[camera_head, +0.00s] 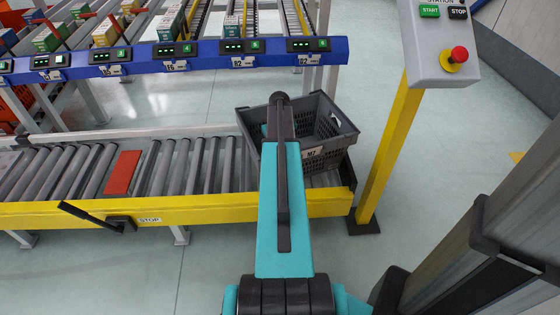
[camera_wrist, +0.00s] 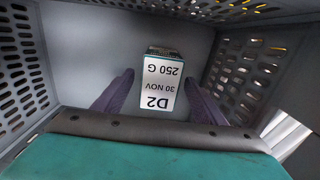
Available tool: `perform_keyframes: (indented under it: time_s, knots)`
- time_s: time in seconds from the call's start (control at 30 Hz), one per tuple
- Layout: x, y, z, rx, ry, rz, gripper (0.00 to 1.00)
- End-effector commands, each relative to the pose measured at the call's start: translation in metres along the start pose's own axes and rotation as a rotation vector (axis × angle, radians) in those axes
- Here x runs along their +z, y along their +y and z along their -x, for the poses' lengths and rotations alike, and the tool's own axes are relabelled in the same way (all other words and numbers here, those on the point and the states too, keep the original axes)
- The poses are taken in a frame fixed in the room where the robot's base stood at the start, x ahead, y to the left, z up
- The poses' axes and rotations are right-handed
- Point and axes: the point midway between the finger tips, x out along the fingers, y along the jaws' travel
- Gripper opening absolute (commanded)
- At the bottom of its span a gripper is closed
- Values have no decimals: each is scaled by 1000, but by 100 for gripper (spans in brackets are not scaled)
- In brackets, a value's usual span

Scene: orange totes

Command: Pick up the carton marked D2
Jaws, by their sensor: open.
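The carton marked D2 (camera_wrist: 160,82) is a small box with a white face, which also reads 30 NOV and 250 G upside down in the wrist view. It lies on the grey floor of a dark grey tote (camera_head: 332,146) labelled M7. My gripper (camera_wrist: 158,77) is open, with one dark purple finger to each side of the carton in the picture. A gap shows at the left finger and a narrower one at the right. I cannot tell how far the fingertips are above the carton. In the head view my arm hides the gripper and the carton.
The tote's slotted walls (camera_wrist: 245,72) stand close around the gripper. The tote sits at the right end of a roller conveyor (camera_head: 200,165) with a yellow rail. A yellow post (camera_head: 388,150) with a button box stands just right. A rack with blue-fronted lanes (camera_head: 215,50) holds cartons behind.

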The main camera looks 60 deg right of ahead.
Motion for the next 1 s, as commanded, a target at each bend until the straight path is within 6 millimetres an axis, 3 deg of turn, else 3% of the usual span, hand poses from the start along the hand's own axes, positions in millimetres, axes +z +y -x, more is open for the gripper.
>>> perform_keyframes:
  time_s: [0.57,0.83,0.87,1.0]
  knots:
    - [0,1,-1,0,0,-1,63]
    - [0,1,-1,0,0,-2,18]
    - [0,1,-1,0,0,-2,14]
    - [0,1,0,0,0,-2,14]
